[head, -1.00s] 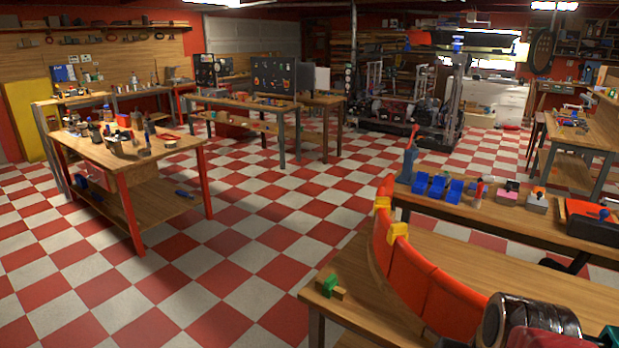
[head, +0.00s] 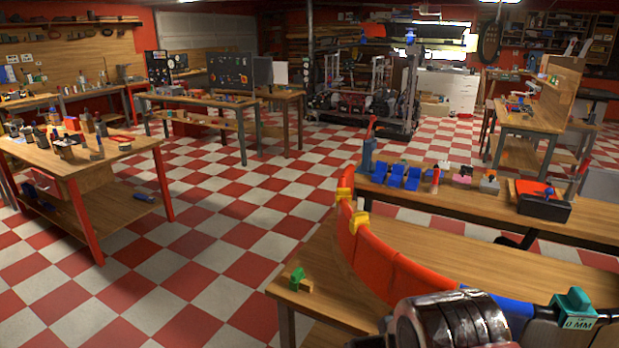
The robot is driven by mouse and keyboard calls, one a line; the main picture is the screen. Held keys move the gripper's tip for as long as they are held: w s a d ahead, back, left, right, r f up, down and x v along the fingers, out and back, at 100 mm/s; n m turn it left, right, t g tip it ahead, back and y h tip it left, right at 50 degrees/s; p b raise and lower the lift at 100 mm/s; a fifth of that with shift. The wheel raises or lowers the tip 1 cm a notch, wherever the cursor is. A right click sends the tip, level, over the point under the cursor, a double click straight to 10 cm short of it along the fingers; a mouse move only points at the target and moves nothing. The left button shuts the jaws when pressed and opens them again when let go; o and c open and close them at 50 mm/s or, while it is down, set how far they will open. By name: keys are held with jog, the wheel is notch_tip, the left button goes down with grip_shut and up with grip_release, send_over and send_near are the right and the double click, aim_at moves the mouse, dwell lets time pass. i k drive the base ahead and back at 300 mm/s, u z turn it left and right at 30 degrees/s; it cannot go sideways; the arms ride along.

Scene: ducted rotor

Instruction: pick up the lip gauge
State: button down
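A teal-green block (head: 573,308) with a white label reading "0 MM" sits on the rim of the curved duct at the lower right; the smaller print on it is hard to read. A small green piece (head: 297,278) with a wooden block beside it sits on the near table's left corner. I cannot tell for certain which is the lip gauge. The curved duct (head: 385,262) is red with a blue section and carries yellow clamps. A dark banded cylinder at the bottom covers part of the duct. No gripper fingers show.
The near wooden table (head: 335,285) holds the duct. Behind it a bench (head: 470,210) carries blue bins (head: 404,176), small parts and a red and black toolbox (head: 543,203). A cluttered workbench (head: 80,155) stands left. The checkered floor between is open.

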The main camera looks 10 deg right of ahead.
aim_at(578, 312)
jog(key=z, duration=1.5)
